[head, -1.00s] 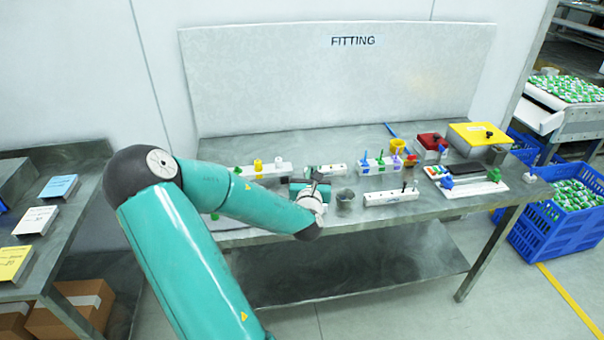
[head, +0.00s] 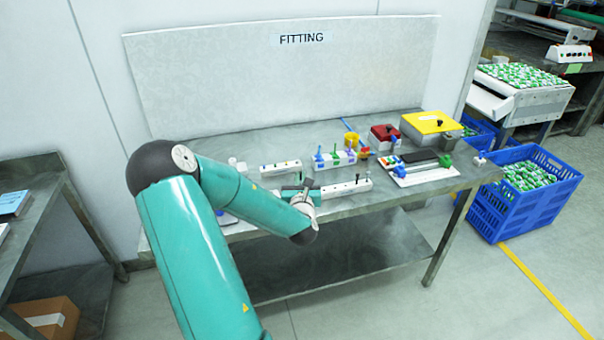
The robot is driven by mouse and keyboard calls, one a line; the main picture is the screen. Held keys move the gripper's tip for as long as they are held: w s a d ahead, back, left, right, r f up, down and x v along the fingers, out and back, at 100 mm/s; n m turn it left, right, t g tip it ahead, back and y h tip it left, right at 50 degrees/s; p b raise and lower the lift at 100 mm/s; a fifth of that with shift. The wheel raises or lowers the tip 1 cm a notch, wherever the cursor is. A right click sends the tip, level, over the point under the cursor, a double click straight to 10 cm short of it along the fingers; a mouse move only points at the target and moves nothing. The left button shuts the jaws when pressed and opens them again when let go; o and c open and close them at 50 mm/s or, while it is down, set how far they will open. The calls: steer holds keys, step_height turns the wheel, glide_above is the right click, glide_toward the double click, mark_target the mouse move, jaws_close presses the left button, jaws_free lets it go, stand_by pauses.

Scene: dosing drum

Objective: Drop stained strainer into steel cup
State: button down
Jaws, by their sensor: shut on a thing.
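My gripper (head: 304,192) hangs over the front part of the steel table (head: 375,208), at the left end of a long white block. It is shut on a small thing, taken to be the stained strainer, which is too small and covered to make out. The steel cup does not show clearly; the gripper and wrist cover the spot just left of the long white block. I cannot tell whether the gripper is over the cup or beside it.
A long white block (head: 345,188) lies right of the gripper. Behind are a white block with coloured pegs (head: 335,159), a yellow cup (head: 352,139), a red box (head: 384,137) and a yellow-topped box (head: 432,125). A blue crate (head: 525,195) stands on the floor at right.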

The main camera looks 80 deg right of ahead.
steer(key=shift+f, duration=1.5)
steer(key=shift+s, duration=0.1)
steer(key=c, duration=1.5)
jaws_free()
steer(key=v, duration=1.4)
